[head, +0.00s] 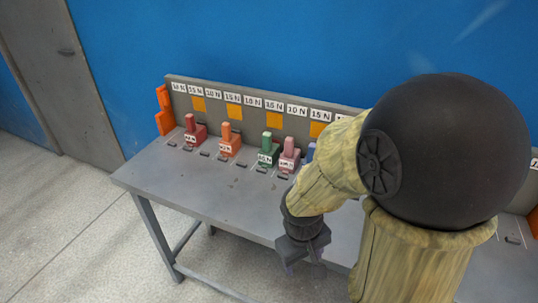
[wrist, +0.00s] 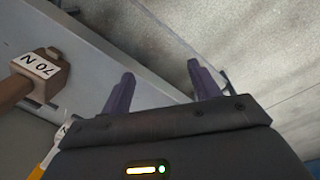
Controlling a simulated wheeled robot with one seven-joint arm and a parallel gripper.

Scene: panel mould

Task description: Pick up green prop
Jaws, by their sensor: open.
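The green prop (head: 267,150) stands upright on the grey table, with a white label on its front. It is in the row of props, between an orange prop (head: 229,140) and a pink prop (head: 289,155). My gripper (head: 291,268) hangs at the table's front edge, apart from the green prop, to its front right. In the wrist view my gripper's two purple fingers (wrist: 160,88) are spread with nothing between them. The green prop does not show in the wrist view.
A red prop (head: 195,131) stands at the left of the row. A back panel (head: 181,84) with labels and orange squares rises behind. The table's (head: 190,178) front left is clear.

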